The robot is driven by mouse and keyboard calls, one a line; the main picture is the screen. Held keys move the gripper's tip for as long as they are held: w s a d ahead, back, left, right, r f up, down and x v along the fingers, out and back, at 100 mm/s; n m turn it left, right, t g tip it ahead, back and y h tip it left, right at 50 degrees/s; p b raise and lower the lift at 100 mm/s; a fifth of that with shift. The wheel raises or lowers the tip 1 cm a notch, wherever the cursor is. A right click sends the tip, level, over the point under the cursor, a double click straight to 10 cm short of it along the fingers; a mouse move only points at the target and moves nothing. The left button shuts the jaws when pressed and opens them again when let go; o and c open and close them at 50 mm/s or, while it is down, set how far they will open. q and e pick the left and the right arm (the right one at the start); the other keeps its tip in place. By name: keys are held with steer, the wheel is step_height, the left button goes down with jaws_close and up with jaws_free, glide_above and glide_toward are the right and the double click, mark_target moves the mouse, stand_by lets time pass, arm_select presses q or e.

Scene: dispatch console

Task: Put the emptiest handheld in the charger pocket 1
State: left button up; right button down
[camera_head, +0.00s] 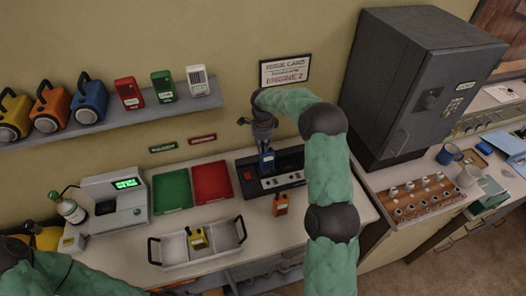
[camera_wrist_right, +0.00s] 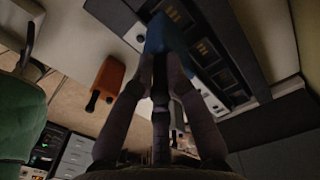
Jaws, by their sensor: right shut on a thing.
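My right gripper (camera_head: 264,146) is shut on a blue handheld (camera_head: 266,161) and holds it upright at the black charger (camera_head: 292,184). In the right wrist view the fingers (camera_wrist_right: 160,78) grip the blue handheld (camera_wrist_right: 157,38) beside the charger's row of pockets with metal contacts (camera_wrist_right: 206,48). I cannot tell whether it is in a pocket or just above one. An orange handheld (camera_head: 281,204) is at the counter's front, before the charger; it also shows in the wrist view (camera_wrist_right: 108,76). A yellow handheld (camera_head: 197,239) is in the divided white tray (camera_head: 172,248). Charge displays are unreadable. My left gripper is out of view.
Green (camera_head: 172,190) and red (camera_head: 211,183) trays lie left of the charger. A scale-like device (camera_head: 114,202) with a lit green display is farther left. A shelf (camera_head: 130,117) holds lamps and boxes. A grey cabinet (camera_head: 415,85) stands to the right of my right arm.

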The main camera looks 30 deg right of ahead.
steer(key=shift+w+d+f, duration=0.25)
steer(key=shift+w+f, duration=0.15)
steer(key=shift+f, duration=0.2)
steer(key=shift+w+d+f, duration=0.25)
steer(key=shift+w+f, duration=0.15)
steer(key=shift+f, duration=0.15)
step_height(320, 180, down, 3)
steer(key=shift+r+p, duration=0.1)
steer(key=shift+p, duration=0.4)
steer(key=shift+f, duration=0.2)
steer(key=c, duration=1.3)
jaws_free()
steer(key=shift+o, duration=0.2)
steer(key=shift+r, duration=0.1)
